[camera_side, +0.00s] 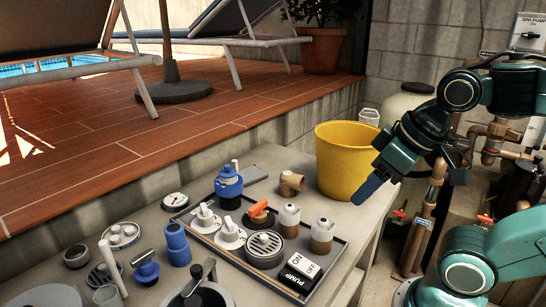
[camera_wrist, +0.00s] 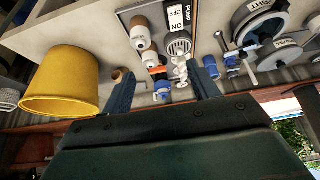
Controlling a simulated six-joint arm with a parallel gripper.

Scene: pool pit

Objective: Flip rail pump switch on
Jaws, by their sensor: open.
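The pump switch (camera_side: 303,266) is a white rocker marked ON and OFF on a black base labelled PUMP. It sits at the near right corner of a dark-rimmed tray on the bench. It also shows in the wrist view (camera_wrist: 176,18), near the top. Which side is pressed in I cannot tell. My gripper (camera_side: 370,190) is above the right edge of the bench, in front of the yellow bucket, up and to the right of the switch, apart from it. In the wrist view my gripper (camera_wrist: 163,82) has its two blue fingers apart with nothing held between them.
The tray (camera_side: 215,243) also holds white-topped valves, a round grate (camera_side: 265,248), an orange-handled valve (camera_side: 260,212) and brown-and-white fittings (camera_side: 321,236). A yellow bucket (camera_side: 343,160) stands at the bench's back right. A blue fitting (camera_side: 177,244) stands left of the tray. Pipes (camera_side: 430,215) are at right.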

